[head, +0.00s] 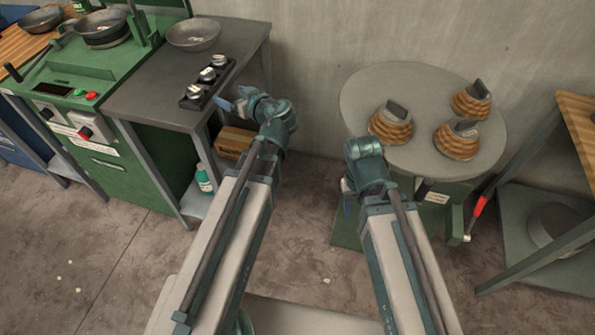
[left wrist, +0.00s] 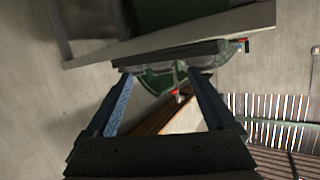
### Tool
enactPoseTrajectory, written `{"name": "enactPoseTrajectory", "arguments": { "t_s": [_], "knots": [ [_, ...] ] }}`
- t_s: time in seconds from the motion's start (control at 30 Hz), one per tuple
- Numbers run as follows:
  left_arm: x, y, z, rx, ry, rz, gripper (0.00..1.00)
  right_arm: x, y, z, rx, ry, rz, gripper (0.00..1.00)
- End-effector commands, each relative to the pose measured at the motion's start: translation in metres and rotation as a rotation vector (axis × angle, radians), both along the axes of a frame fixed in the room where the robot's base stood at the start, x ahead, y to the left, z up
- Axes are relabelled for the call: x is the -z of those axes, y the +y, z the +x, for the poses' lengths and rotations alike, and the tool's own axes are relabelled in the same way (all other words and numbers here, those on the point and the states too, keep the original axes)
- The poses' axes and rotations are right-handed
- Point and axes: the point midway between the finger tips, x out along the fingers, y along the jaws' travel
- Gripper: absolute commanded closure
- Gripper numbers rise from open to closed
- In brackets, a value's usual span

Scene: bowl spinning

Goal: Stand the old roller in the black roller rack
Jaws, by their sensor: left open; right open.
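The black roller rack (head: 207,82) lies on the grey bench near its front right edge. Small pale and metal roller-like pieces (head: 207,73) show along it; I cannot tell which, if any, is the old roller. My left gripper (head: 232,102) is open, just right of the rack's near end, by the bench edge. In the left wrist view the left gripper (left wrist: 160,76) shows spread fingers with nothing clearly held between them. My right gripper (head: 347,196) points down, left of the round table, away from the rack; its fingertips are small in view and it appears empty.
A metal bowl (head: 193,34) sits at the back of the grey bench (head: 150,95). A green machine (head: 75,75) adjoins it on the left. A green bottle (head: 204,179) and a cardboard box (head: 236,141) are below. The round table (head: 420,85) holds ringed brown stacks (head: 391,125).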

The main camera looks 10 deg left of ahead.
Motion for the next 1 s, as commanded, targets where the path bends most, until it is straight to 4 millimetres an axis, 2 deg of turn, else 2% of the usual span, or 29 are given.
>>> {"name": "enactPoseTrajectory", "arguments": {
  "t_s": [0.17,0.2,0.3,0.4,0.5,0.6,0.7,1.0],
  "knots": [
    [0.076,-0.073,-0.048,0.125,0.464,-0.151,0.11,0.000,0.000,0.000,0.000,0.000,0.000,0.50],
    [0.093,-0.094,-0.062,0.182,0.582,-0.188,0.11,0.000,0.000,0.000,0.000,0.000,0.000,0.50],
    [0.125,-0.146,-0.098,0.364,0.854,-0.269,0.11,0.000,0.000,0.000,0.000,0.000,0.000,0.50],
    [0.145,-0.193,-0.134,0.567,1.072,-0.331,0.11,0.000,0.000,0.000,0.000,0.000,0.000,0.50],
    [0.154,-0.228,-0.162,0.744,1.219,-0.371,0.11,0.000,0.000,0.000,0.000,0.000,0.000,0.50],
    [0.157,-0.249,-0.181,0.865,1.305,-0.394,0.11,0.000,0.000,0.000,0.000,0.000,0.000,0.50],
    [0.158,-0.258,-0.189,0.923,1.340,-0.405,0.11,0.000,0.000,0.000,0.000,0.000,0.000,0.50],
    [0.157,-0.259,-0.190,0.934,1.345,-0.406,0.11,-0.001,0.000,0.000,0.000,0.000,0.000,0.50]
  ]
}}
